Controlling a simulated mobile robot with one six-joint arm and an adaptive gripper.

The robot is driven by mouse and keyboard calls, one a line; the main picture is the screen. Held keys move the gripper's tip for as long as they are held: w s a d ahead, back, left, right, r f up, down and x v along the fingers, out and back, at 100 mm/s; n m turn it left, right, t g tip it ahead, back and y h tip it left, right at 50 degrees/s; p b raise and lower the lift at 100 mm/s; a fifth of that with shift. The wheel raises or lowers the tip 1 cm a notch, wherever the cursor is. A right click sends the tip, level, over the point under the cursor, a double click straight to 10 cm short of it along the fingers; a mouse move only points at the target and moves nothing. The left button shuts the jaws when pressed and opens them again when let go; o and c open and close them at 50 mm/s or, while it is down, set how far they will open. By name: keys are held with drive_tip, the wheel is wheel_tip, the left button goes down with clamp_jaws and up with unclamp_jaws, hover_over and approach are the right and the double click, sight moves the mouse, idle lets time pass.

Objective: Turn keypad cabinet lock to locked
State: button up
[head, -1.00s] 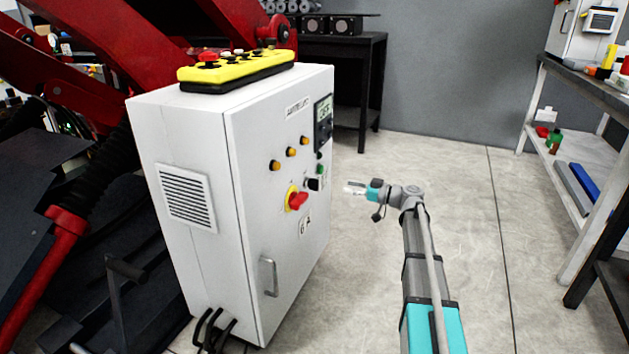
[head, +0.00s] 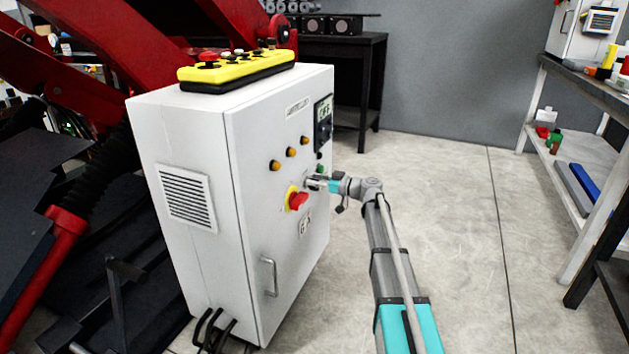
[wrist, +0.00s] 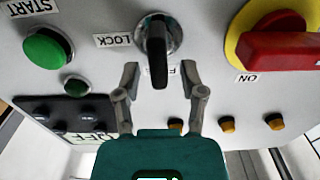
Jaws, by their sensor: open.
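The white cabinet (head: 205,130) stands at the centre left in the head view. In the wrist view its lock is a black knob (wrist: 157,62) in a round metal collar, beside a LOCK label (wrist: 113,40). A second label beneath the knob is partly hidden. The knob's handle points down the picture, toward my gripper. My gripper (wrist: 160,80) is open, with one finger on each side of the knob's lower end and gaps visible on both sides. In the head view my gripper (head: 315,182) is at the cabinet front and covers the lock.
A red rotary switch on a yellow plate (wrist: 245,35) sits right of the lock in the wrist view. A green START button (wrist: 48,47) and a dark keypad with display (wrist: 70,115) are at left. Orange lamps (wrist: 226,124) lie lower right. Open floor (head: 440,200) lies right of the cabinet.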

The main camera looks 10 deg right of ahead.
drive_tip(key=shift+a, duration=0.1)
clamp_jaws()
idle(0.3)
drive_tip(key=shift+w+m, duration=0.1)
drive_tip(key=shift+m, duration=0.3)
drive_tip(key=m, duration=0.4)
drive_tip(key=shift+w+d+f, duration=0.15)
drive_tip(key=shift+w+d, duration=0.1)
drive_tip(key=shift+w, duration=0.1)
drive_tip(key=m, duration=0.4)
drive_tip(key=shift+w+d+f+m+b, duration=0.2)
drive_tip(key=shift+w+f+m+b, duration=0.1)
drive_tip(key=shift+b, duration=0.1)
drive_tip(key=shift+w+d+f+m+b, duration=0.1)
drive_tip(key=shift+f+m+b, duration=0.1)
drive_tip(key=shift+m, duration=1.25)
drive_tip(key=shift+f+m+b, duration=0.25)
drive_tip(key=shift+m, duration=1.15)
drive_tip(key=shift+w+d+f+m+b, duration=0.1)
drive_tip(key=shift+f+m+b, duration=0.1)
drive_tip(key=shift+m, duration=1.25)
